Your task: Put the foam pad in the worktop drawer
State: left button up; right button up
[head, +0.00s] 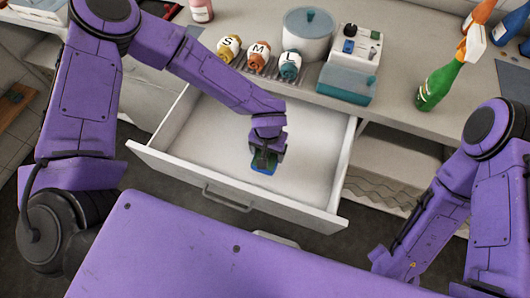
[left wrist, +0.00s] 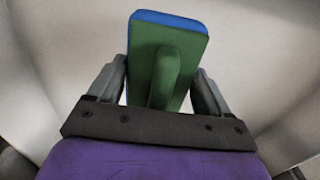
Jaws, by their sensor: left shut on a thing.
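The foam pad (head: 263,167) is a small block with a green face and a blue layer, mostly hidden under my left gripper in the head view. In the left wrist view the pad (left wrist: 192,60) shows a green raised grip and a blue edge. My left gripper (head: 265,157) is shut on the pad, its fingers on either side, inside the outline of the open drawer. The worktop drawer (head: 190,157) is pulled out, white and otherwise empty. I cannot tell whether the pad touches the drawer floor. My right arm shows at the right, but its gripper fingers are not visible.
The drawer's front panel and handle (head: 226,199) face me.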

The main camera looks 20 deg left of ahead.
pick_arm(q)
jog(key=shift+w+a+f, duration=0.1)
jog(key=shift+a+f, duration=0.15)
jog(key=shift+f, duration=0.8)
jog(key=shift+a+f, duration=0.2)
jog(key=shift+f, duration=0.8)
jog(key=shift+f, duration=0.1)
jog(key=o, duration=1)
notch_tip(320, 180, up, 12)
jog(key=shift+r, duration=0.15)
jog(key=shift+r, duration=0.1)
